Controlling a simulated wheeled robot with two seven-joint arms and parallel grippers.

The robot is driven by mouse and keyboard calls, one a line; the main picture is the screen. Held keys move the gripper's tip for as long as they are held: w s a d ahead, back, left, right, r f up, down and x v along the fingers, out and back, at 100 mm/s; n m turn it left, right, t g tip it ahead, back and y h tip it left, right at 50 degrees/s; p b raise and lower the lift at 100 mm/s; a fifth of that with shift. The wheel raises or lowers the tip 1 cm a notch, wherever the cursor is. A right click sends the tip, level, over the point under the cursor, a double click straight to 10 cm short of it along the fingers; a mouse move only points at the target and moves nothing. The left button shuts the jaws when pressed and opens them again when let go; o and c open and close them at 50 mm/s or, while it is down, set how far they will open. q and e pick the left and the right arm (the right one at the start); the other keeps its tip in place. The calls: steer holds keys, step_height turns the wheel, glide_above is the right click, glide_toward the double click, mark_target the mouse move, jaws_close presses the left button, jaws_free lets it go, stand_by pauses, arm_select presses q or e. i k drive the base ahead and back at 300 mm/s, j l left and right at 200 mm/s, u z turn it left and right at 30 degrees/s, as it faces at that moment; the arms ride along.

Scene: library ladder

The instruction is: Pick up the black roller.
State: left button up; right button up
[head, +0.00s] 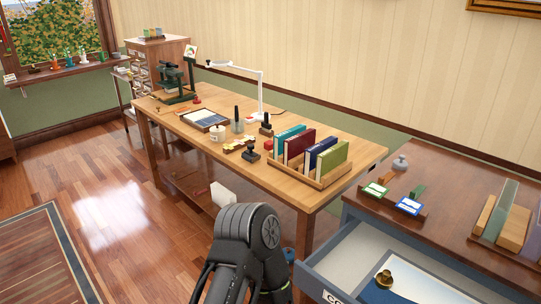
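A wooden worktable (335,148) runs along the wall, with several small dark items on it. A small black item (250,155) lies near its front edge, left of the book rack; it may be the black roller, but it is too small to be sure. Two other black-topped items stand behind it, one upright (237,113) and one on a dark base (266,123). A black arm link of mine rises at the bottom centre, in front of the table. Neither of my grippers' fingertips shows.
A wooden rack (325,182) holds several upright books at the table's right end. A white lamp (261,92) and a dark green press (175,82) stand farther back. An open drawer (325,288) juts out at lower right.

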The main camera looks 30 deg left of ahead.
mark_target(249, 154)
steer(key=i+j+z, duration=0.1)
steer(key=j+z, duration=0.3)
steer(key=j, duration=0.2)
steer(key=j+z, duration=0.35)
steer(key=j, duration=0.2)
steer(key=j+z, duration=0.1)
steer(key=j, duration=0.9)
steer(key=k+j, duration=0.1)
steer(key=j, duration=0.9)
steer(key=j+z, duration=0.15)
steer(key=j, duration=0.85)
